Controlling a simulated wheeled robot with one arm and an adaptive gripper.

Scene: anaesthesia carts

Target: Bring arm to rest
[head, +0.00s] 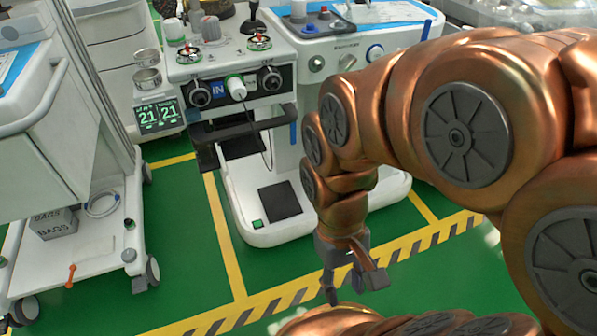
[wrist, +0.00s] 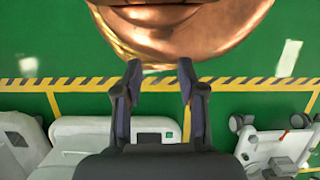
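My copper-coloured arm comes in from the right in the head view. My gripper (head: 355,284) hangs from its end over the green floor, pointing down. In the wrist view its two dark fingers (wrist: 159,85) stand apart with nothing between them, so it is open and empty. A rounded copper part of my own body lies just beyond the fingertips in the wrist view. I cannot tell whether the fingers touch it.
A white anaesthesia cart (head: 267,203) with knobs and gauges stands behind the gripper. A wheeled white cart (head: 78,224) stands at the left, with a box marked BAGS (head: 53,222).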

